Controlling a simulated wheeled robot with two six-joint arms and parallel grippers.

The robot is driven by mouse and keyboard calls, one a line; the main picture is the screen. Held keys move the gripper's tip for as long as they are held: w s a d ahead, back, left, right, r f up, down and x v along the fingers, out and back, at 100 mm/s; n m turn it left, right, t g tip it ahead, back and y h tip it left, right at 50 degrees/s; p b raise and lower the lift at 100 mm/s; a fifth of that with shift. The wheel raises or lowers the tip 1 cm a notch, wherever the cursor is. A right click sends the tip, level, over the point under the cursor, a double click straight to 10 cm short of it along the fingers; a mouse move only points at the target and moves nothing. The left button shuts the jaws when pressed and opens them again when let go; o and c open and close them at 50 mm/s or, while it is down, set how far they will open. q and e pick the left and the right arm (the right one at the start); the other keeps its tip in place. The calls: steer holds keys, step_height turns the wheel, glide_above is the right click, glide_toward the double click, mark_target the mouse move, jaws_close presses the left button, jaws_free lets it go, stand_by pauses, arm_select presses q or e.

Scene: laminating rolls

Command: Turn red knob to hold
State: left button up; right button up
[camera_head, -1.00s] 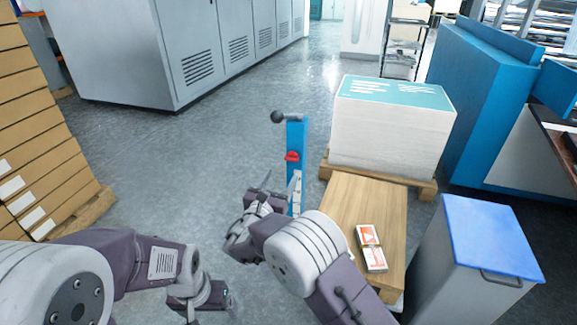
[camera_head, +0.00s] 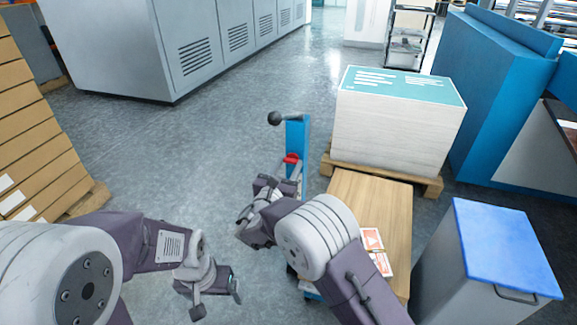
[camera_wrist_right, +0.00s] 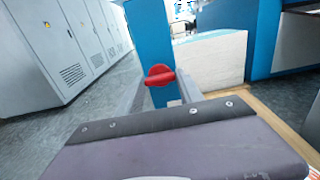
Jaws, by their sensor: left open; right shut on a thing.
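The red knob (camera_head: 291,158) sits on the near face of an upright blue post (camera_head: 297,132) with a black ball-ended lever on top. It also shows in the right wrist view (camera_wrist_right: 159,75), its grip bar close to level. My right gripper (camera_head: 290,170) reaches the post and is shut on the knob, with a grey finger on each side in the right wrist view. The markings around the knob cannot be read. My left gripper (camera_head: 222,288) is open and empty, low over the floor, away from the post.
A wooden box (camera_head: 372,200) with red-and-white packets (camera_head: 375,250) stands right of the post. Behind it, a paper stack (camera_head: 395,130) lies on a pallet. A blue-lidded bin (camera_head: 495,245) is at the right. The floor left of the post is clear.

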steer(key=shift+f, duration=0.1)
steer(key=shift+m+b, duration=9)
steer(key=shift+b, duration=2.4)
steer(key=o, duration=1.4)
